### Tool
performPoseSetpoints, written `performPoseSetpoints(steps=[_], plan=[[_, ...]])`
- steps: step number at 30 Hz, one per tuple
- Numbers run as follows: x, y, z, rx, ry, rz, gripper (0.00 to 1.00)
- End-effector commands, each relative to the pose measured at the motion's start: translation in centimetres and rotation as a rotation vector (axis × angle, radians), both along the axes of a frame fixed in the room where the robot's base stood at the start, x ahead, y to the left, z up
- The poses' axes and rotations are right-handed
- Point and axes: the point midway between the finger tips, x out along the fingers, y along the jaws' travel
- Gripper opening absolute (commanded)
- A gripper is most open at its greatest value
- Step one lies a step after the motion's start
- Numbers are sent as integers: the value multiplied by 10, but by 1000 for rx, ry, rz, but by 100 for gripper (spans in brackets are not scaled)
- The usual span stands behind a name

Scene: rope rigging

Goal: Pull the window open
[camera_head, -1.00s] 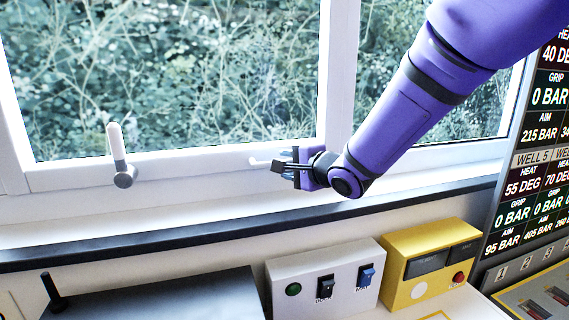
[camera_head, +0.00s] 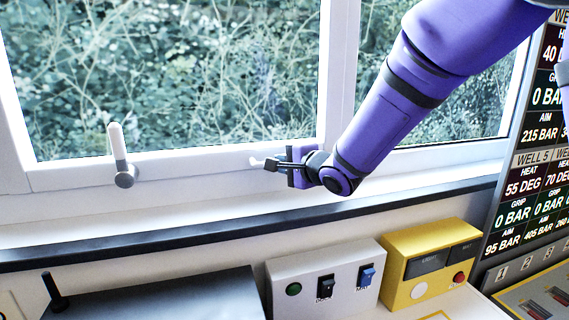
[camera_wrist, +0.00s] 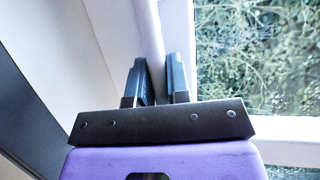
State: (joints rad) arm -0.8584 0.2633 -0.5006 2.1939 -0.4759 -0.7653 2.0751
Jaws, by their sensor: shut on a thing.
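The white-framed window (camera_head: 215,168) looks closed, its left pane's lower rail level along the sill. A white handle with a grey pivot (camera_head: 122,172) stands upright at the rail's left. A second, white handle (camera_head: 256,162) shows at the rail's right, its tip poking out left of my gripper (camera_head: 272,163). My gripper is shut on this right handle. In the wrist view, a white bar (camera_wrist: 149,32) runs up between the two dark fingers of my gripper (camera_wrist: 158,62). The handle's gripped part and pivot are mostly hidden by the fingers in the head view.
A dark-edged sill (camera_head: 200,234) runs below the window. Under it stand a white switch box (camera_head: 340,300), a yellow box (camera_head: 402,272) and a dark-topped unit (camera_head: 170,300). A display panel (camera_head: 515,190) rises at the right. The space before the left pane is clear.

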Motion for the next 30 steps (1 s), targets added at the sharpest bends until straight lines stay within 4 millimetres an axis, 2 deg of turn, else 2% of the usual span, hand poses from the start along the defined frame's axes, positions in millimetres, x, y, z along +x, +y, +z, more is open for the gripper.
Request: performPoseSetpoints(steps=[5, 21, 25, 30], plan=[[23, 6, -1, 1, -29, -2, 0], [119, 36, -3, 40, -147, 4, 0], [133, 40, -2, 47, -165, 3, 0], [139, 41, -1, 51, -172, 2, 0]])
